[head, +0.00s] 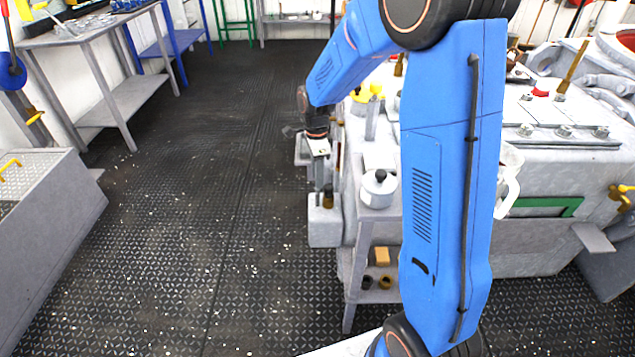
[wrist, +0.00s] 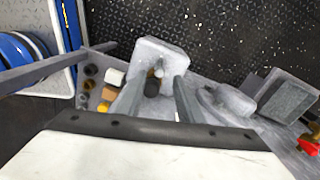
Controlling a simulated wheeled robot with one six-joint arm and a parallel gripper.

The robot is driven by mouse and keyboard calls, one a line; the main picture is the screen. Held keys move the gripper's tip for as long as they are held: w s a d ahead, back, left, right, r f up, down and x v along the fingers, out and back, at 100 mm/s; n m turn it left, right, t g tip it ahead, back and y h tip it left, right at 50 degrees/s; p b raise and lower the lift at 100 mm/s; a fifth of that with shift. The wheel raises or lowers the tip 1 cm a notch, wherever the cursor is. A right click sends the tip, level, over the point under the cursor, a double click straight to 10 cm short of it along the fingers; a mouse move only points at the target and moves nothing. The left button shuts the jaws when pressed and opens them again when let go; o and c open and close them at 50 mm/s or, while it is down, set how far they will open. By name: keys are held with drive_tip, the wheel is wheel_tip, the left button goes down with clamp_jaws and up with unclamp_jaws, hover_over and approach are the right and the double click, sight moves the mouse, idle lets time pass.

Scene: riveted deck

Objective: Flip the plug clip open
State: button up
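A pale grey box (head: 325,228) is at the left end of the bench, with a dark brownish plug (head: 328,197) upright on its top. In the wrist view the box (wrist: 160,48) lies just beyond my fingertips, and the dark plug (wrist: 152,86) shows between the fingers. My gripper (head: 319,190) points down at the box. In the wrist view my gripper (wrist: 160,82) has its fingers apart, with the plug nearer the left finger and a gap on the right. I cannot make out a separate clip or tell whether it is open; contact is unclear.
A white lidded pot (head: 378,189) stands close right of the box. Below it, a shelf holds a tan block (head: 382,256) and dark round fittings (head: 385,282). The patterned floor (head: 200,230) to the left is clear, up to a grey chest (head: 45,225).

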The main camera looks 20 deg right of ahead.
sight(329, 196)
drive_tip(key=shift+s+f, duration=0.1)
drive_tip(key=shift+f, duration=1.45)
clamp_jaws()
drive_tip(key=shift+n, duration=1.5)
unclamp_jaws()
